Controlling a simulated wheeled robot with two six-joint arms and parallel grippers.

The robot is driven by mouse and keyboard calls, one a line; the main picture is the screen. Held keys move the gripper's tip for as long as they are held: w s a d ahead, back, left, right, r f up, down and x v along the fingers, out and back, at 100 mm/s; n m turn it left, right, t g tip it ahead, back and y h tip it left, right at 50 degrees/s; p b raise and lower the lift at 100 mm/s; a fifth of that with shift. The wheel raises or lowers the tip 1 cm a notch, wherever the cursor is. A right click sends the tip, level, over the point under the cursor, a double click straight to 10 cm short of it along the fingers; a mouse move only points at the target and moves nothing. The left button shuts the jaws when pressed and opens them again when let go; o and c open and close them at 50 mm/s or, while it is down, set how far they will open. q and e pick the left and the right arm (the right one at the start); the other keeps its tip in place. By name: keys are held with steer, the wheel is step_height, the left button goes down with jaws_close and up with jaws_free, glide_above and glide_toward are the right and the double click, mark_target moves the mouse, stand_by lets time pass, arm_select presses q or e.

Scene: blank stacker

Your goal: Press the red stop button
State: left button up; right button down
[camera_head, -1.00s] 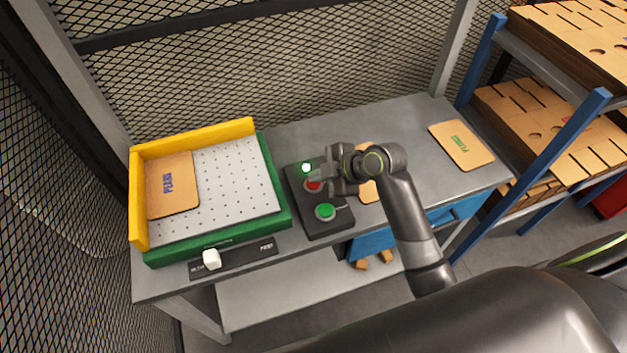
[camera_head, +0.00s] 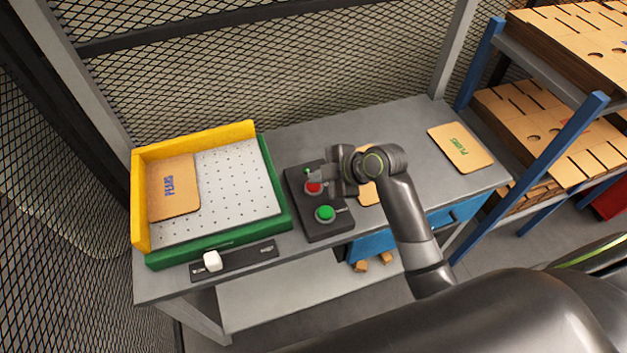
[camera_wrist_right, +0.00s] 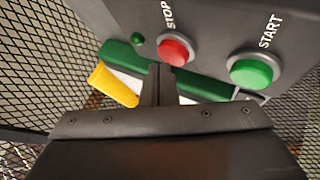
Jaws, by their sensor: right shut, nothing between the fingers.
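The red stop button (camera_head: 313,188) sits on a dark control box on the bench. In the right wrist view the red button (camera_wrist_right: 173,52) shows beside the word STOP. My right gripper (camera_head: 316,174) is shut and empty, with its fingertips right at the red button. In the right wrist view its closed fingers (camera_wrist_right: 160,72) end at the button's edge; I cannot tell whether they touch it. A green start button (camera_head: 325,213) is on the same box, nearer the front. A small green lamp (camera_wrist_right: 137,38) near the stop button looks unlit. My left gripper is not in view.
A green and yellow tray (camera_head: 200,131) with a perforated plate holds a cardboard blank (camera_head: 173,187) left of the box. A slider with a white knob (camera_head: 212,261) is in front. Another blank (camera_head: 460,147) lies at the right. A blue rack (camera_head: 560,140) stands beyond.

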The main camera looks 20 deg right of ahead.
mark_target(318, 186)
steer(key=shift+r, duration=0.35)
step_height(318, 186, up, 5)
steer(key=p, duration=0.5)
steer(key=shift+r, duration=0.1)
stand_by(0.6)
